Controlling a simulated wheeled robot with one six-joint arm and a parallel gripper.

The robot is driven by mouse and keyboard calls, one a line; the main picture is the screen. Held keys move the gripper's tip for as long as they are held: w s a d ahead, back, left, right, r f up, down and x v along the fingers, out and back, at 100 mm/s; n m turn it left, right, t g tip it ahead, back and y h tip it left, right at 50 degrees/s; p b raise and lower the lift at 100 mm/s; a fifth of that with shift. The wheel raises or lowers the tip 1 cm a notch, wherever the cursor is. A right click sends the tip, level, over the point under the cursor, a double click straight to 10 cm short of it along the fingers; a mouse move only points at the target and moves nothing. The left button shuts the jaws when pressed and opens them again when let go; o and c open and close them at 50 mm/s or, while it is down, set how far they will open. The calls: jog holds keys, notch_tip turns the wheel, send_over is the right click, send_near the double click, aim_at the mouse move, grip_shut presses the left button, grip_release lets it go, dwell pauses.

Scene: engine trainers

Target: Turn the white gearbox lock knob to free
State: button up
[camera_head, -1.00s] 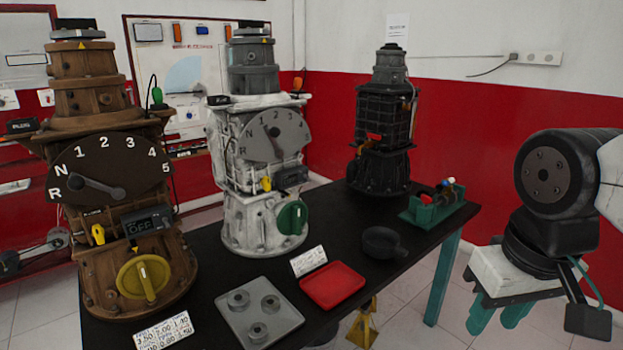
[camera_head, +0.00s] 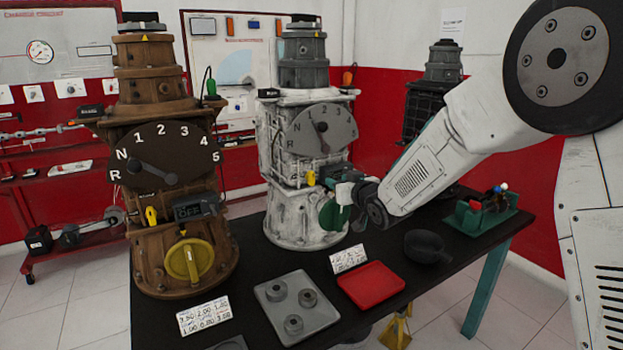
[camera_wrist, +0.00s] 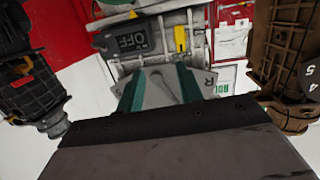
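The white gearbox (camera_head: 292,150) stands mid-table with a grey dial (camera_head: 322,128) and a large round green knob (camera_head: 331,214) low on its front right. A small yellow lever (camera_head: 310,178) sits beside its display, above the knob. My gripper (camera_head: 345,193) is close to the knob's upper right and hides part of it; I cannot tell whether they touch. The wrist view shows the gearbox upside down, with the OFF display (camera_wrist: 128,42) and yellow lever (camera_wrist: 181,36). My teal fingers (camera_wrist: 163,88) stand apart there, with only the grey dial visible between them.
A brown gearbox (camera_head: 160,130) with a yellow knob (camera_head: 188,262) stands left. A dark gearbox (camera_head: 432,100) stands behind my arm.

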aim_at(313, 179)
jog(key=w+a, duration=0.2)
jog(key=w+a+f+y, duration=0.1)
jog(key=w+a, duration=0.2)
jog(key=w+a+f+n+y, duration=0.1)
jog(key=w+a, duration=0.1)
jog(key=a, duration=0.1)
jog(key=shift+w+a+f+t, duration=0.1)
jog(key=shift+w+a+t, duration=0.05)
jog(key=shift+w+t, duration=0.15)
jog(key=shift+s, duration=0.1)
grip_shut()
